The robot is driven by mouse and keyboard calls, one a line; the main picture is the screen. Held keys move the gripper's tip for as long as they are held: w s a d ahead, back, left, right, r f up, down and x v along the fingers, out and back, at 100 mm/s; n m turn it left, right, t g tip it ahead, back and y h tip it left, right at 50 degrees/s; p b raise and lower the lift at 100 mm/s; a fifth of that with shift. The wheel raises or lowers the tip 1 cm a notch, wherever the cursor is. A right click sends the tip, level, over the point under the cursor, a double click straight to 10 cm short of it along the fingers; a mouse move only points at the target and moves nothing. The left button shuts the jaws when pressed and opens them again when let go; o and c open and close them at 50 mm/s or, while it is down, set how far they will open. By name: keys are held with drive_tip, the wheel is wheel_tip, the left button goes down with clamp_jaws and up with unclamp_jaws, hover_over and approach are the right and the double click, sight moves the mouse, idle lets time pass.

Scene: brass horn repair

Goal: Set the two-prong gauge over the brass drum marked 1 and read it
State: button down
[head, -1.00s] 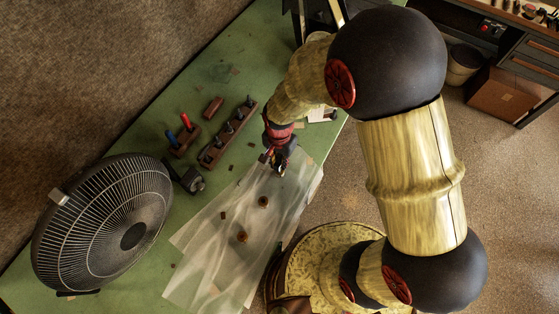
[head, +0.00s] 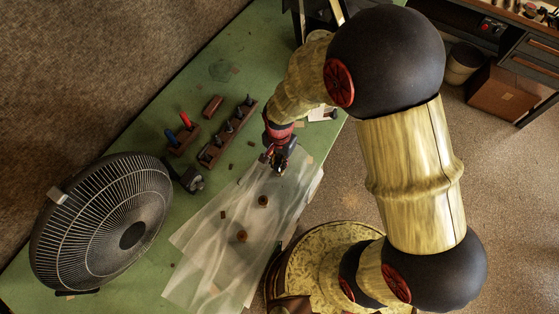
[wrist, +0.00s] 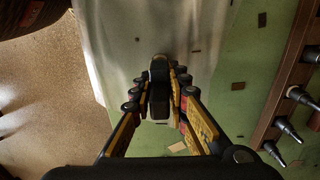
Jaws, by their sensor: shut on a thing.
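My gripper (head: 275,160) hangs over the upper end of the translucent sheets. In the wrist view, its fingers (wrist: 160,85) are closed on a dark, narrow thing, which I take to be the two-prong gauge (wrist: 160,72). Its prongs and reading face cannot be made out. Two small brown, round pieces stand on the sheets, apart from the gripper: an upper drum (head: 263,201) and a lower drum (head: 241,236). They look like the brass drums. No number is legible on either, so I cannot tell which is marked 1.
Crumpled translucent sheets (head: 205,255) cover part of the green bench (head: 140,135). A large fan (head: 105,225) stands at left. A wooden rack with several dark pegs (head: 210,155), a block holding red and blue tools (head: 180,145), and a small dark device (head: 191,180) stand nearby.

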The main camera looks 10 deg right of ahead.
sight(280, 156)
idle(0.3)
drive_tip(key=shift+r+p, duration=1.85)
drive_tip(key=shift+r, duration=0.7)
drive_tip(key=shift+s+f, duration=0.1)
